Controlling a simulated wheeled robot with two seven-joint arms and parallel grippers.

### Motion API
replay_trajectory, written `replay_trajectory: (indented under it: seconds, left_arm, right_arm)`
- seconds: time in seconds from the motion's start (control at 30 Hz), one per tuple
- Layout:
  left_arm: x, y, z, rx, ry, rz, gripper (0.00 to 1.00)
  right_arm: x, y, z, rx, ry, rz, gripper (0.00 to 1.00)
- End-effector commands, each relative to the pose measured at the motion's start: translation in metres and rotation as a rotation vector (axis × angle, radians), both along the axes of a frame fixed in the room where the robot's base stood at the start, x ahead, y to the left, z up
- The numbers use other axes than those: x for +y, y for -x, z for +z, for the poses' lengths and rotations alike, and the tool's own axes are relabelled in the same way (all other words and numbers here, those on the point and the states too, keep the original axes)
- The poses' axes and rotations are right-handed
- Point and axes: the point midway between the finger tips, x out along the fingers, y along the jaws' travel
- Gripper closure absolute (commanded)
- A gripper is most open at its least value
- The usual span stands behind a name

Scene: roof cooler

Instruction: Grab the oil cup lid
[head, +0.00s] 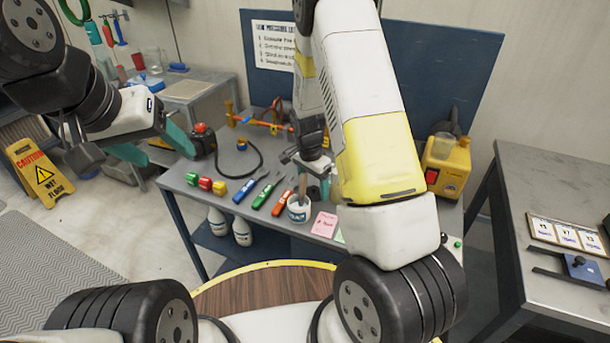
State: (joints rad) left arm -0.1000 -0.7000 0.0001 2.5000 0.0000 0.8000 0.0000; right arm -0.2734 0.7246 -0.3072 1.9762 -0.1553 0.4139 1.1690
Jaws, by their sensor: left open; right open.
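A small white cup (298,210) with dark lettering stands on the grey workbench (262,225), with a wooden handle sticking up out of it. I cannot make out a separate lid on or beside it; my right arm hides part of the bench. My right gripper (310,172) is open, pointing down just above and behind the cup, partly hidden by its own arm. No held object shows in it. My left gripper (153,148) is open and empty, raised at the left, near the bench's left edge.
Red, green and yellow items, a blue, a green and an orange tool (282,203), and a pink card (324,224) lie near the cup. A black hose (258,165) and orange pipework are behind. A yellow machine (446,165) stands right, a caution sign (40,172) left.

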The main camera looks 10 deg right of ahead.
Motion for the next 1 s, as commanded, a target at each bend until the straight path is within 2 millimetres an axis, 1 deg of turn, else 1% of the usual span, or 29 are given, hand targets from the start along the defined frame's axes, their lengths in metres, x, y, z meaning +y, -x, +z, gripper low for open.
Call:
replay_trajectory:
  seconds: [0.07, 0.27, 0.37, 0.4, 0.47, 0.5, 0.57, 0.83, 0.93, 1.0]
  left_arm:
    - [0.0, 0.0, 0.0, 0.0, 0.0, 0.0, 0.36]
    - [0.0, 0.0, 0.0, 0.0, 0.0, 0.0, 0.36]
    - [0.0, 0.0, 0.0, 0.0, 0.0, 0.0, 0.36]
    - [0.0, 0.0, 0.0, 0.0, 0.0, 0.0, 0.36]
    - [0.0, 0.0, 0.0, 0.0, 0.0, 0.0, 0.36]
    - [0.0, 0.0, 0.0, 0.0, 0.0, 0.0, 0.36]
    - [0.0, 0.0, 0.0, 0.0, 0.0, 0.0, 0.36]
    - [0.0, 0.0, 0.0, 0.0, 0.0, 0.0, 0.36]
    - [0.0, 0.0, 0.0, 0.0, 0.0, 0.0, 0.36]
    - [0.0, 0.0, 0.0, 0.0, 0.0, 0.0, 0.36]
  right_arm:
    - [0.0, -0.001, -0.004, -0.001, -0.001, 0.0, 0.29]
    - [0.0, -0.001, -0.004, -0.002, -0.001, 0.001, 0.29]
    - [0.0, -0.001, -0.004, -0.002, -0.001, 0.001, 0.47]
    - [0.0, -0.001, -0.004, -0.002, -0.001, 0.001, 0.55]
    - [0.0, -0.001, -0.004, -0.002, -0.001, 0.001, 0.66]
    - [0.0, -0.001, -0.004, -0.002, -0.001, 0.001, 0.74]
    - [0.0, -0.001, -0.004, -0.002, -0.001, 0.001, 0.85]
    - [0.0, -0.001, -0.002, -0.002, 0.0, 0.001, 0.85]
    - [0.0, -0.001, 0.005, -0.002, 0.0, 0.001, 0.85]
    - [0.0, -0.002, 0.013, -0.005, -0.001, 0.001, 0.85]
